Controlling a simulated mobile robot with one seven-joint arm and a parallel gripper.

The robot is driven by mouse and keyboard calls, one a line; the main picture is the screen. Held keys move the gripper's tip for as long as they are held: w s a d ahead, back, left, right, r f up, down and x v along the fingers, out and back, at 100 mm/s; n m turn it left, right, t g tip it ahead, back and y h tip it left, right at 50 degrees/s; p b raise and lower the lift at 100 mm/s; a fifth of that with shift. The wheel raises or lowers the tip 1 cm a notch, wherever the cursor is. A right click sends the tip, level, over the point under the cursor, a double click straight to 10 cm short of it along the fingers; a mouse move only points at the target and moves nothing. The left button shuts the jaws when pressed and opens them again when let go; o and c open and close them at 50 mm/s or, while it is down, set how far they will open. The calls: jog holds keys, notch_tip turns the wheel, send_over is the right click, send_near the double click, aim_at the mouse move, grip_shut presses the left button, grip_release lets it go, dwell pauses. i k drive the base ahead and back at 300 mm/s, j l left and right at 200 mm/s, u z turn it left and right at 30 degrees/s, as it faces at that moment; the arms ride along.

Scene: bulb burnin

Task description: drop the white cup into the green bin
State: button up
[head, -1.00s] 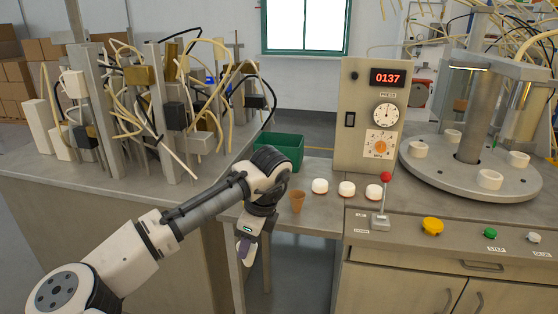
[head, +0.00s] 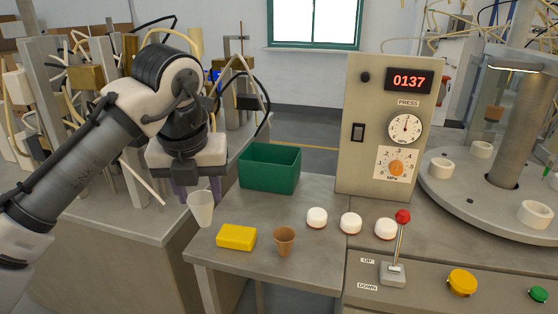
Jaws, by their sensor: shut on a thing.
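The white cup (head: 201,208) is held below my gripper (head: 196,190), which is shut on it near the cup's rim. The cup hangs roughly upright, a little tilted, in front of the table's left part. The green bin (head: 270,178) stands open on the far left part of the table, to the right of my gripper and behind it. The bin's floor is hidden from this view. My gripper's fingers are partly hidden behind the cup and the hand.
A yellow block (head: 236,237) and a brown cup (head: 284,241) stand on the near part of the table (head: 310,264). Several white round pieces (head: 350,223) sit in a row to the right.

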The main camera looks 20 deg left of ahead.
aim_at(274, 189)
jog(key=i, duration=1.3)
